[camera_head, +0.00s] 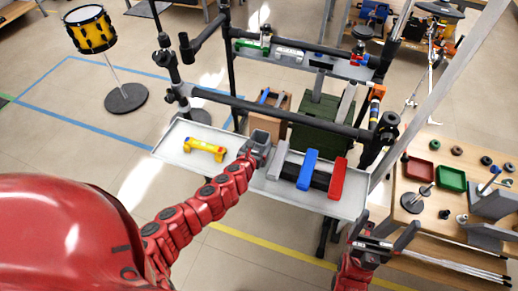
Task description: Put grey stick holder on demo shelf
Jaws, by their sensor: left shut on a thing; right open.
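My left gripper (250,153) is shut on the grey stick holder (261,137), a small square open-topped cup. It is over the white lower shelf (230,172) of the black-framed stand, near the shelf's middle. Whether the holder touches the shelf is hard to tell, since the gripper covers its lower part. A yellow handle-like piece (204,149) lies on the shelf to the left. Grey (277,163), blue (308,169) and red (338,178) bars lie to the right. My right gripper (388,240) is open and empty, below the shelf's right end.
An upper shelf (325,65) holds several coloured parts. A dark green box (316,120) stands behind the lower shelf. A wooden table (440,212) at right carries red and green trays. A yellow drum (89,29) stands at far left. Black bars cross above the shelf.

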